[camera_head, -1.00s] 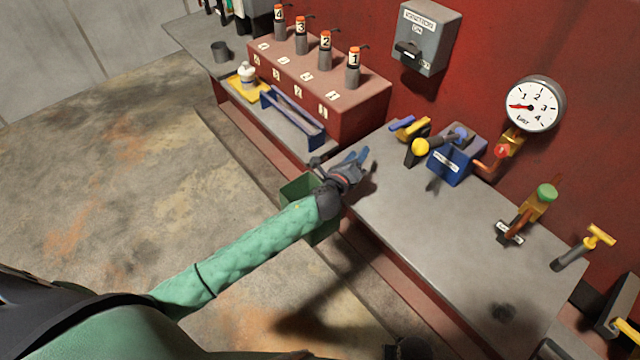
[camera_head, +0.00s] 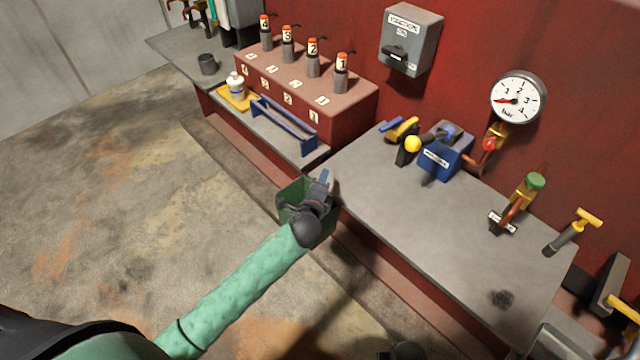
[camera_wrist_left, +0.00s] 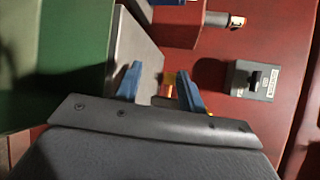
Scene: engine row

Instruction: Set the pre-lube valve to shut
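A yellow-bodied valve with a green knob (camera_head: 536,181) stands on a copper pipe at the right of the grey bench (camera_head: 400,220), with a small white label at its foot. A second yellow fitting with a red knob (camera_head: 489,144) sits on the copper pipe below the gauge. The labels are too small to read, so I cannot tell which is the pre-lube valve or its setting. My left gripper (camera_head: 323,182) is over the green bin, left of the bench and well away from both fittings. In the left wrist view its blue fingers (camera_wrist_left: 158,88) are apart and empty. My right gripper is not in view.
A blue box (camera_head: 446,158) with a yellow-ball lever (camera_head: 412,144) stands on the bench. A gauge (camera_head: 517,97) and grey switch box (camera_head: 410,40) are on the red wall. A green bin (camera_head: 289,192) stands before the bench. A yellow T-handle (camera_head: 588,218) is at far right.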

